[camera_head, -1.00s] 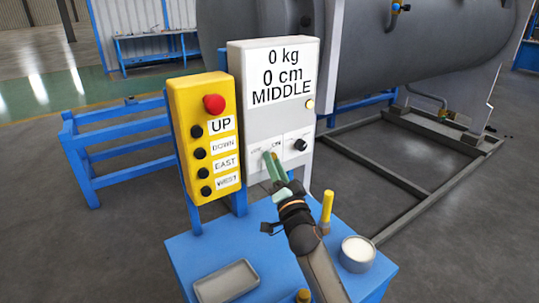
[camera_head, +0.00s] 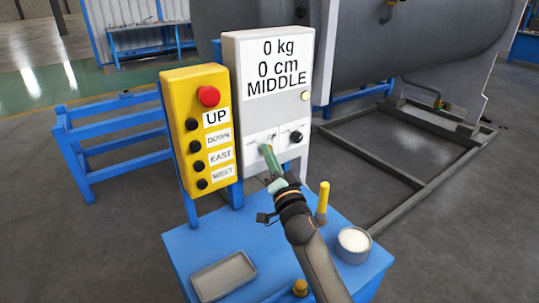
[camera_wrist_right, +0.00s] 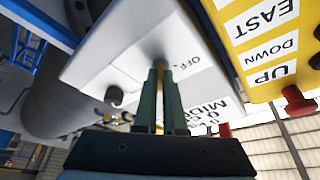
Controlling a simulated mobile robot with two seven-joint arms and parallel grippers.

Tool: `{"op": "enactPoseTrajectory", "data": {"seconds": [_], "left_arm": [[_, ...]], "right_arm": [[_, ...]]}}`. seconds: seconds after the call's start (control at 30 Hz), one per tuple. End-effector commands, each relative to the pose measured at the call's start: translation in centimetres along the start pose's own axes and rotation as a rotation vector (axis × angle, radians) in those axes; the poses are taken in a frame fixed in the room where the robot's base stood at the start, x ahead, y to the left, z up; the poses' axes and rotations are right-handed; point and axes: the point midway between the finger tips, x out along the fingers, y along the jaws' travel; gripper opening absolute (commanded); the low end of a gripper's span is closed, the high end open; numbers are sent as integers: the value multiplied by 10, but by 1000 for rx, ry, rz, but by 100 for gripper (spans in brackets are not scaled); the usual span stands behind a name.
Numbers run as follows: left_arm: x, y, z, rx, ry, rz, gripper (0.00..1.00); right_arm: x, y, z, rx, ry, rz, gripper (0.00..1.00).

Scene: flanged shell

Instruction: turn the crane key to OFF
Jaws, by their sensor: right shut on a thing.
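The crane key (camera_wrist_right: 160,66) is a small brass-coloured piece at the white control box's lower face, mostly hidden between my fingers. My right gripper (camera_head: 265,149) reaches the key switch from below right, its green fingers shut on the key. The right wrist view shows both fingers (camera_wrist_right: 159,80) close together around it, with an OFF label (camera_wrist_right: 188,62) beside the switch. The key's exact angle is hard to tell. The white control box (camera_head: 290,115) reads 0 kg, 0 cm, MIDDLE. My left gripper is not in view.
A yellow pendant (camera_head: 181,105) with a red button (camera_head: 208,96) stands just left of the box. A black knob (camera_head: 296,137) is right of the key. The blue table (camera_head: 215,248) holds a grey tray (camera_head: 224,274), a white-topped round container (camera_head: 354,242) and a yellow peg (camera_head: 322,198).

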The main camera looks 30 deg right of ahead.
Motion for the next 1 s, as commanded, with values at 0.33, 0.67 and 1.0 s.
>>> {"op": "enactPoseTrajectory", "data": {"seconds": [0.33, 0.67, 1.0], "left_arm": [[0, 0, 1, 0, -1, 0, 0], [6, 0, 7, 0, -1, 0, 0], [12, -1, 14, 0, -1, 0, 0]], "right_arm": [[0, 0, 0, -8, 1, -4, 0], [0, 2, 0, -136, 2, -57, 0], [1, 3, -2, -420, 2, -175, 0]]}}
